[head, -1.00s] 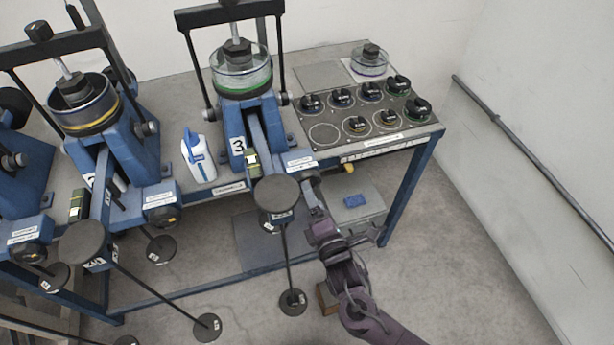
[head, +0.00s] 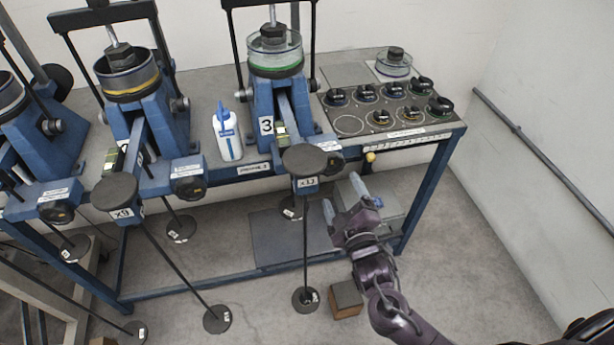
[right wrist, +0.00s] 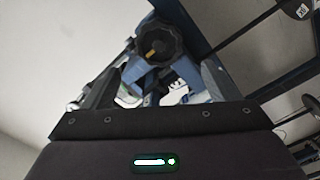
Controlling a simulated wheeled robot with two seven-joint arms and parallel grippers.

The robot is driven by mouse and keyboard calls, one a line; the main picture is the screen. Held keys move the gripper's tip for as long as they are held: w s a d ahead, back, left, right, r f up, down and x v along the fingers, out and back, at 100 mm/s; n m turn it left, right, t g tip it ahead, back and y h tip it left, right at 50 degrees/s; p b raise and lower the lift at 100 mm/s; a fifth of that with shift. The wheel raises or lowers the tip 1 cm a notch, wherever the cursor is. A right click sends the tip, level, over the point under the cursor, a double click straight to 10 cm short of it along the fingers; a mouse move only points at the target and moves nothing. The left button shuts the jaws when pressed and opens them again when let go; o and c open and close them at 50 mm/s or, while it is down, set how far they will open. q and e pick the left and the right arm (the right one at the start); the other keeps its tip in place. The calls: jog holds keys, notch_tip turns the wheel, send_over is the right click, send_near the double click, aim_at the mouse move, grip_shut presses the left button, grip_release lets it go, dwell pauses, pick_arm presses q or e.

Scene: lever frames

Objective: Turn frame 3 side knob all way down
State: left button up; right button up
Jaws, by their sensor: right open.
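Frame 3 (head: 266,125) is a blue lever frame with a glass cell on top and a "3" label. Its side knob, a black round knob (head: 333,161), is at its front right, by the table edge. In the right wrist view the black knob (right wrist: 158,42), with a yellow mark, is beyond the fingertips, roughly midway between them. My right gripper (head: 350,194) is open and empty, below and slightly right of the knob, apart from it. In the right wrist view, the two fingers (right wrist: 158,80) stand wide apart. My left gripper is out of view.
Frame 3's round lever weight pad (head: 304,158) and hanging rod stand just left of my gripper. A yellow knob (head: 371,157) is under the table edge. Other lever frames stand left. A brown box (head: 345,299) lies below.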

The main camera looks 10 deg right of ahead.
aim_at(332, 168)
jog(key=w, duration=0.1)
jog(key=w+b, duration=0.1)
jog(key=w, duration=0.1)
jog(key=w+b, duration=0.1)
jog(key=shift+w+d+f, duration=0.15)
jog(key=shift+w+f, duration=0.15)
jog(key=shift+w, duration=0.05)
jog(key=w+b, duration=0.3)
jog(key=w, duration=0.1)
jog(key=shift+w, duration=0.4)
jog(key=shift+w+r, duration=0.15)
jog(key=shift+w, duration=0.15)
jog(key=shift+c, duration=0.4)
jog(key=c, duration=1.2)
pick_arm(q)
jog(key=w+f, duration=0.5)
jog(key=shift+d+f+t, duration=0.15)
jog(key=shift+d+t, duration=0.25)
pick_arm(e)
jog(key=shift+o, duration=0.2)
